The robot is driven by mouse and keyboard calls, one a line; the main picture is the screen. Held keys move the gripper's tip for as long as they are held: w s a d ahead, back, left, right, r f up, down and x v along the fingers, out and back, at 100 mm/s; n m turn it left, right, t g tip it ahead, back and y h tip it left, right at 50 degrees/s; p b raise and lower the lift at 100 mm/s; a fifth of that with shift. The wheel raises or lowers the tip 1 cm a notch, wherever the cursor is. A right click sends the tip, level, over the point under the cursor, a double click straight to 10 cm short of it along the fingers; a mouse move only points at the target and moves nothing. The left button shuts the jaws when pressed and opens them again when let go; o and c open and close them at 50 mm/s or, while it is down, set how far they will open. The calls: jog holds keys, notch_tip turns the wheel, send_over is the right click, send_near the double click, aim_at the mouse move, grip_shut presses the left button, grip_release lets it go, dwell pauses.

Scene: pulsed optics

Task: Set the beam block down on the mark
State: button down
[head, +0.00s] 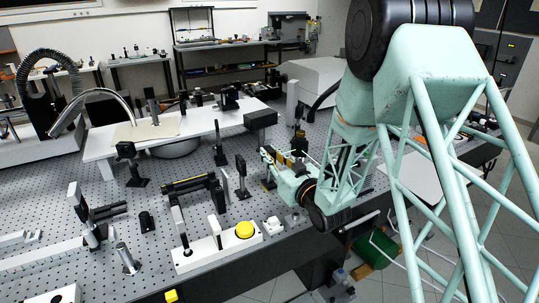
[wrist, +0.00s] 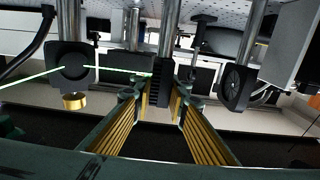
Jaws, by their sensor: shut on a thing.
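My gripper (wrist: 160,104) is shut, with its brass-ribbed fingers closing on either side of a dark ribbed block. I take this to be the beam block (wrist: 160,77), seen at the centre of the wrist view. In the head view my gripper (head: 268,156) is low over the right part of the perforated optical table (head: 225,150). The beam block cannot be made out clearly there. A green beam (wrist: 118,70) runs from the left through a black mount and meets the block's left side in the wrist view. I cannot make out the mark in either view.
A black mount (wrist: 72,60) stands left of my gripper in the wrist view, and a round black mount (wrist: 236,85) stands right. In the head view a black box (head: 260,119) stands behind my gripper. A white base with a yellow button (head: 244,230) is at the front edge.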

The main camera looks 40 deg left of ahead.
jog(key=shift+f, duration=0.1)
dwell(0.5)
jog(key=c, duration=2.5)
grip_release()
jog(key=shift+o, duration=0.2)
jog(key=v, duration=1.2)
